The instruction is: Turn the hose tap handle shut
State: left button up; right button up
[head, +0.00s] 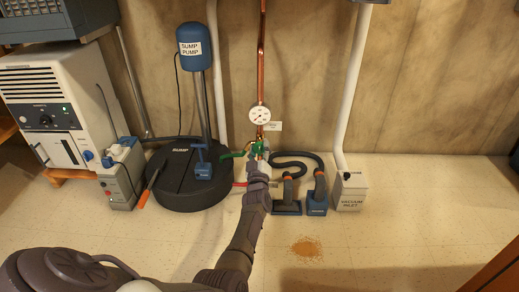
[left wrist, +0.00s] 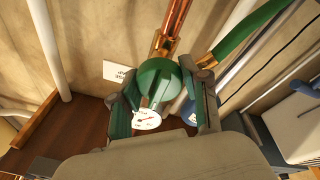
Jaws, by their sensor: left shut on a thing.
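The hose tap's green handle (head: 262,147) sits on the copper pipe (head: 262,60) low on the wall, below a round white gauge (head: 260,115). My left gripper (head: 258,157) reaches it from the front and hides part of the tap. In the left wrist view, the rounded green handle (left wrist: 158,80) lies between the two fingers of my left gripper (left wrist: 165,108), which is shut on it. A white dial with a red needle (left wrist: 146,119) shows between the fingers. A green hose (head: 233,155) runs left from the tap. My right gripper is out of view.
A black sump lid (head: 185,185) with a blue-topped sump pump (head: 194,47) stands left of the tap. Vacuum nozzles (head: 317,195) and a vacuum inlet box (head: 350,190) stand right. Brown grit (head: 306,248) lies on the floor. The floor at right is mostly clear.

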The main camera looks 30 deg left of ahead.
aim_at(260, 119)
pick_arm(q)
jog(key=o, duration=1.1)
jog(key=shift+o, duration=0.2)
notch_tip(260, 119, up, 10)
